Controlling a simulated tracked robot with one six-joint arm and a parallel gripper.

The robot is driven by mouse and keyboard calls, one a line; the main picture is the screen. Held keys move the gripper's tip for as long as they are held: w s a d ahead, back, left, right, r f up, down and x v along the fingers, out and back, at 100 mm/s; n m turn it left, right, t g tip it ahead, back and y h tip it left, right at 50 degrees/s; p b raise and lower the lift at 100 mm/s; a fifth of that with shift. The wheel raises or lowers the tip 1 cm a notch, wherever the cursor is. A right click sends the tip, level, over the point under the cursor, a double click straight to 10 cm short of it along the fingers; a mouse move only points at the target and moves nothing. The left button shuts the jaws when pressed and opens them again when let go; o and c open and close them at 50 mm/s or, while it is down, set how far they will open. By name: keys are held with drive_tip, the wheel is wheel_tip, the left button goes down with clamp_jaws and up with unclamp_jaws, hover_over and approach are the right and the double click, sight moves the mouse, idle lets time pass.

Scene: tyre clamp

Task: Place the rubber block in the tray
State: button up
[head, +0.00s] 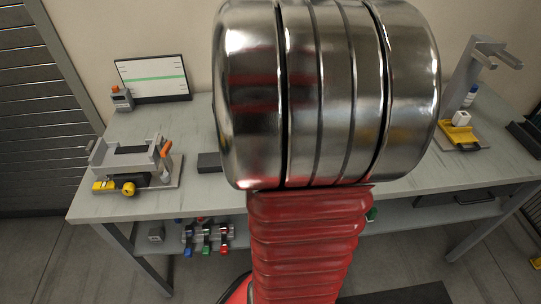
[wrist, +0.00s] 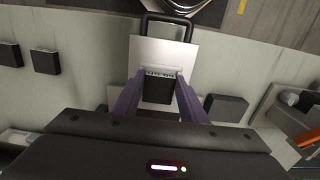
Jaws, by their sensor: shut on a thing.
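My gripper (wrist: 152,100) shows in the wrist view with its two purple fingers around a dark block (wrist: 157,91), which I take to be the rubber block. It is shut on this block, above or at the pale bench top; the height is hard to tell. My own arm hides the gripper and the held block in the head view. A dark tray-like item (head: 527,138) stands at the far right of the bench in the head view, partly cut off; I cannot tell for sure that it is the tray.
A pale plate (wrist: 160,50) with a black loop handle (wrist: 168,20) lies beyond the fingers. Other dark blocks lie left (wrist: 45,60) and right (wrist: 226,107). A clamp fixture (head: 135,160) stands on the bench's left, a grey stand (head: 465,75) on its right.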

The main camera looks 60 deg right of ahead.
drive_tip(key=shift+f, duration=0.3)
drive_tip(key=o, duration=1.1)
drive_tip(key=shift+a+f, duration=0.1)
wheel_tip(320, 180, up, 14)
drive_tip(key=shift+f, duration=0.25)
idle(0.5)
drive_tip(key=w+a+n+t, duration=0.1)
drive_tip(key=a+n+t, duration=0.1)
drive_tip(key=a, duration=0.8)
drive_tip(key=a+f+n+t, duration=0.1)
drive_tip(key=a+n, duration=0.3)
drive_tip(key=a, duration=0.6)
drive_tip(key=w+a+f+n+t, duration=0.1)
drive_tip(key=a+n+t, duration=0.1)
drive_tip(key=a, duration=0.8)
drive_tip(key=shift+w+a+n+t, duration=0.25)
drive_tip(key=shift+w+n+t, duration=0.1)
drive_tip(key=shift+n, duration=0.55)
